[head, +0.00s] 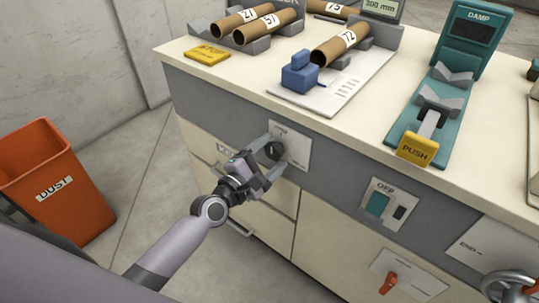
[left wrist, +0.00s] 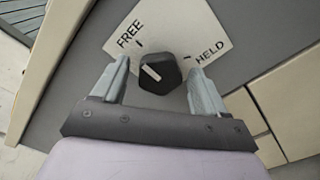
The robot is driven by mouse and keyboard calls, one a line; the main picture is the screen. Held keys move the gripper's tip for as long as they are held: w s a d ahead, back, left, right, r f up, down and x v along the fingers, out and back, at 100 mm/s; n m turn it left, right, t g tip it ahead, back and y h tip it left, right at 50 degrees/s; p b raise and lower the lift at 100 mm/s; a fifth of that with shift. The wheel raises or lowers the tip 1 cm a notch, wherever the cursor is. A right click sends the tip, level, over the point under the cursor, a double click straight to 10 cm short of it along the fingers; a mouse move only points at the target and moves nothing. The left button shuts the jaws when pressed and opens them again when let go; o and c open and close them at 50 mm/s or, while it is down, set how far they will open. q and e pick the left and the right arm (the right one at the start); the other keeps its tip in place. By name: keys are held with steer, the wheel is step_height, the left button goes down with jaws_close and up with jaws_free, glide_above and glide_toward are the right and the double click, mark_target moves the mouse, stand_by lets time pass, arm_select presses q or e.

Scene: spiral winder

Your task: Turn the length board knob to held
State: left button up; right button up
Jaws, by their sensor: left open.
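The length board knob (left wrist: 160,74) is a black knob with a white pointer line, on a white plate (left wrist: 158,30) marked FREE and HELD in the left wrist view. Its pointer line lies nearer the FREE mark than the HELD mark. In the head view the knob (head: 273,151) sits on the grey front band of the cabinet. My left gripper (head: 269,158) is open, with one finger on each side of the knob; it also shows in the left wrist view (left wrist: 160,78). Gaps show between the fingers and the knob. My right gripper is not in view.
Above the knob, the worktop (head: 240,75) holds a blue block (head: 300,76), numbered cardboard tubes (head: 340,46) and a teal DAMP device (head: 440,100). A teal switch panel (head: 388,205) is to the right. An orange DUST bin (head: 60,170) stands on the left.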

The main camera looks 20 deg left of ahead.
arm_select(q)
steer(key=c, duration=1.1)
steer(key=shift+o, duration=0.2)
